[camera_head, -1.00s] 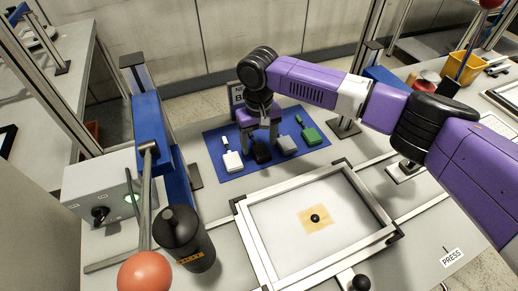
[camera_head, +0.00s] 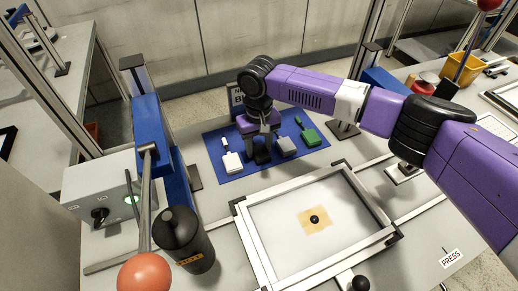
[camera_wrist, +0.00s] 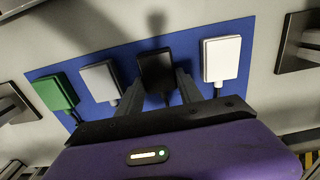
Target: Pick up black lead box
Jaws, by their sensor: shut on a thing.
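The black lead box (camera_head: 263,157) is on the blue mat (camera_head: 236,184), between the white box (camera_head: 232,162) and the grey box (camera_head: 286,147). My gripper (camera_head: 261,145) reaches down over it from above. In the wrist view the black lead box (camera_wrist: 156,68) sits between the two fingers of my gripper (camera_wrist: 157,84), which are shut on it. Its lead end is hidden by the gripper. I cannot tell whether the box is clear of the mat.
A green box (camera_head: 310,136) lies at the mat's right end. A white-framed tray (camera_head: 250,238) with a small yellow patch is in front. A black canister (camera_head: 185,240) and a lever with an orange ball (camera_head: 145,272) stand at front left. A blue post (camera_head: 152,125) rises left of the mat.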

